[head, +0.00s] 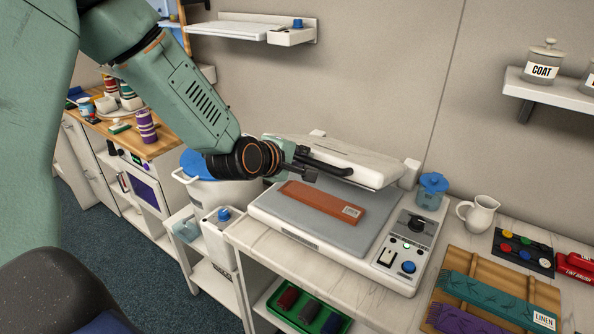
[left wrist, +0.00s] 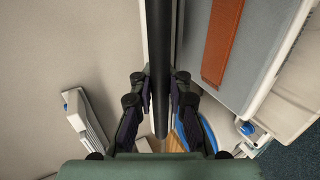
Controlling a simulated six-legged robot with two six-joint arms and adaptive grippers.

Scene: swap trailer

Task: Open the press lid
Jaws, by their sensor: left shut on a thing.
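The press lid (head: 357,160) is white and stands raised at an angle above the grey press bed (head: 368,228). A black bar handle (head: 324,163) runs along its front edge, and it also shows in the left wrist view (left wrist: 160,70). My left gripper (head: 300,168) is shut on the handle, with its fingers on both sides of the bar in the left wrist view (left wrist: 160,88). An orange-brown folded cloth with a label (head: 318,201) lies flat on the bed under the lid. My right gripper is not in view.
A control panel with a knob and buttons (head: 408,245) is at the bed's right. A blue-lidded container (head: 432,188) and a white jug (head: 479,213) stand to the right. A large white pot (head: 218,186) is left of the press. A green tray (head: 305,312) is below the counter's front.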

